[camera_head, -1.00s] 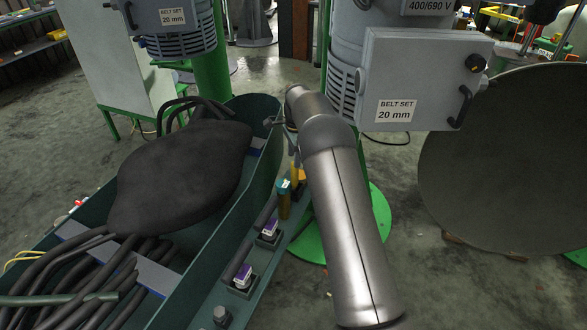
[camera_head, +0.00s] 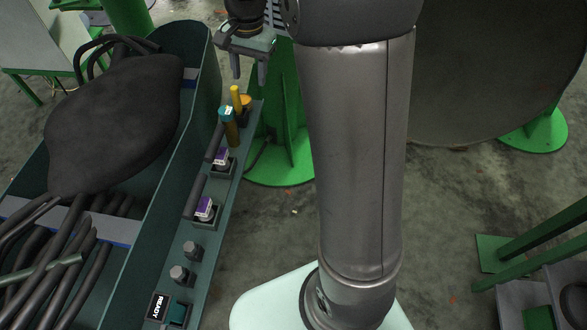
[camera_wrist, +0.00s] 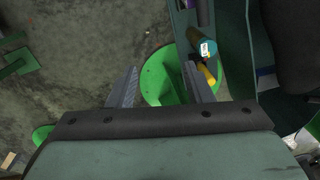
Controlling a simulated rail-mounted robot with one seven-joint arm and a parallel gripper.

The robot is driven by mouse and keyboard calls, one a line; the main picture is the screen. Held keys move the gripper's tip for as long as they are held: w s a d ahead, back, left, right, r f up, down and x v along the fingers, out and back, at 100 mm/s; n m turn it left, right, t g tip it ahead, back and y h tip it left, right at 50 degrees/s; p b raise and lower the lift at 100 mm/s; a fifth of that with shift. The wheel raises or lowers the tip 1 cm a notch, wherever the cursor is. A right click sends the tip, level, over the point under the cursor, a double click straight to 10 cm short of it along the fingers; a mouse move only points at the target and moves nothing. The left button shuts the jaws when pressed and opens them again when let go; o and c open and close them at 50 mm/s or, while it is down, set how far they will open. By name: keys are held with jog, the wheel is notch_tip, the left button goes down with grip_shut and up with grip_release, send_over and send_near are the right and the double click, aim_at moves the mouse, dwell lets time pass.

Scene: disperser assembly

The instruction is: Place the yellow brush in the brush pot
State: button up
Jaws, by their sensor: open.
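A slim yellow upright piece (camera_head: 236,96), which looks like the yellow brush, stands on the far end of the green ledge, beside a small orange part (camera_head: 245,102). A teal-topped cylinder (camera_head: 228,112) stands just in front of it. My gripper (camera_head: 250,80) is open and empty, above and just beyond the yellow piece. In the wrist view, my gripper (camera_wrist: 160,72) has its right finger close beside the yellow piece (camera_wrist: 208,74), which lies outside the jaws near the teal cylinder (camera_wrist: 208,47). I cannot make out the brush pot for certain.
The ledge (camera_head: 208,235) also carries purple-labelled blocks (camera_head: 205,209), bolts (camera_head: 180,273) and a READY sign (camera_head: 158,307). A green trough (camera_head: 120,262) with a dark sack (camera_head: 115,110) and hoses (camera_head: 52,245) lies left. A green round-based stand (camera_head: 285,165) rises behind the ledge.

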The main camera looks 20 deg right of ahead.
jog(key=s+f+n, duration=0.2)
jog(key=s+n, duration=0.2)
jog(key=s, duration=0.9)
jog(key=s+f+n, duration=0.3)
jog(key=s+n, duration=0.1)
jog(key=s, duration=0.9)
jog(key=shift+s+a+n+h, duration=0.2)
jog(key=shift+a+n+h, duration=0.1)
jog(key=shift+a+h, duration=0.1)
jog(key=shift+r, duration=0.1)
